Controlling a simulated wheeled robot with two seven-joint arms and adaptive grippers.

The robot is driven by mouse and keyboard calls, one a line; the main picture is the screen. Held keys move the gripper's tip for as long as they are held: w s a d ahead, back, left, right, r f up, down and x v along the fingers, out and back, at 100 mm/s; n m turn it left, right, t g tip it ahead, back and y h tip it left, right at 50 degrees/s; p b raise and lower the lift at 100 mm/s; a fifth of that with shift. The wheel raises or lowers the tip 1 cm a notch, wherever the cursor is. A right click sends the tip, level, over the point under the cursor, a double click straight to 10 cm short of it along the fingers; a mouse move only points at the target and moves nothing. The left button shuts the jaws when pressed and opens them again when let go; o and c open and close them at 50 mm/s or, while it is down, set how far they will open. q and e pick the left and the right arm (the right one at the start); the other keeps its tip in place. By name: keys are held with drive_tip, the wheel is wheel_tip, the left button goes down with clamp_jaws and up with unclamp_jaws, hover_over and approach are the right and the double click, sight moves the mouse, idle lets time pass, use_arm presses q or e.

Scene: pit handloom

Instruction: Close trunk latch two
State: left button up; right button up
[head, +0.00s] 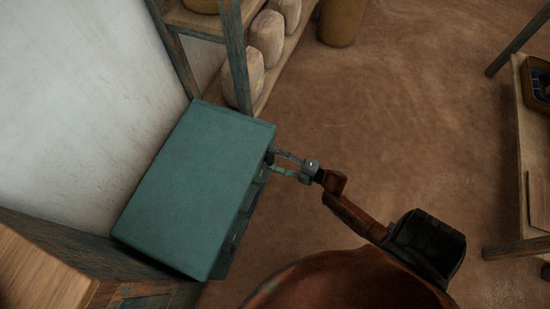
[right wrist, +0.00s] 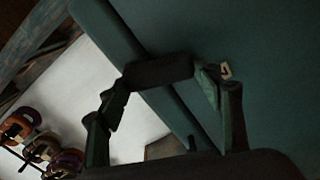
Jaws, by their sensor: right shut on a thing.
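The teal trunk (head: 190,185) stands closed against the white wall, its lid down. My right gripper (head: 274,161) reaches its front face at the end nearer the shelf, with the fingertips against the trunk just below the lid edge. In the right wrist view the fingers (right wrist: 165,90) are shut on a dark latch part (right wrist: 158,72), and a small pale metal piece (right wrist: 226,71) shows beside the right finger. The latch is mostly hidden by the fingers and in shadow, so whether it is fastened cannot be told. My left gripper is not in view.
A shelf rack (head: 237,62) with several pale rounded bundles (head: 267,38) stands beyond the trunk. A wooden cabinet (head: 45,268) is at lower left. A low table (head: 531,150) stands at the right edge. The brown floor (head: 400,100) between is clear.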

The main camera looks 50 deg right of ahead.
drive_tip(key=n, duration=0.2)
drive_tip(key=shift+s+a+f+n, duration=0.15)
drive_tip(key=shift+a+n, duration=0.05)
drive_tip(key=shift+n, duration=0.2)
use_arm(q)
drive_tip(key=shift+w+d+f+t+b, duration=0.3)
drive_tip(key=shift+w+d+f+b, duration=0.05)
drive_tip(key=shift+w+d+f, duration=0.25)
use_arm(e)
drive_tip(key=shift+a+n, duration=0.1)
drive_tip(key=shift+n, duration=0.4)
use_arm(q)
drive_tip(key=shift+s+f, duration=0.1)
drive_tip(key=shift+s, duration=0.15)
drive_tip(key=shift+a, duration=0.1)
use_arm(e)
drive_tip(key=o, duration=1)
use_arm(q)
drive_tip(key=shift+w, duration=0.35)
use_arm(e)
drive_tip(key=shift+o, duration=0.8)
drive_tip(key=shift+s, duration=0.15)
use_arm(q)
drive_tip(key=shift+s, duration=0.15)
use_arm(e)
drive_tip(key=v, duration=1.1)
drive_tip(key=shift+s, duration=0.3)
